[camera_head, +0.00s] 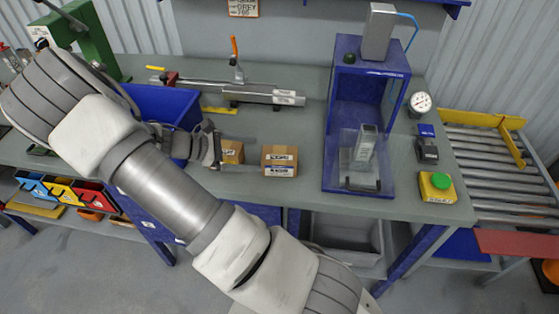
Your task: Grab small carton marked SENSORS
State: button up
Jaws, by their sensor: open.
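Two small brown cartons stand on the grey workbench (310,200). The right carton (279,161) shows whole, with brown tape and a white label whose print is too small to read. The left carton (232,152) is partly hidden by my gripper (217,152), and its label is only partly in view. I cannot tell which one is marked SENSORS. My gripper is open, close beside the left carton's left side. Whether its fingers touch or straddle that carton is hard to tell.
A blue bin (165,104) stands behind my arm. A blue press frame (357,190) stands right of the cartons. A clamp fixture (262,96) lies behind them. A yellow button box (437,187) and a roller conveyor (485,150) are at the right. Bench space in front of the cartons is clear.

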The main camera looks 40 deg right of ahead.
aim_at(274, 155)
jog(key=x, duration=0.7)
jog(key=shift+d+r, duration=0.15)
jog(key=shift+d, duration=0.05)
jog(key=shift+c, duration=0.3)
jog(key=c, duration=1.2)
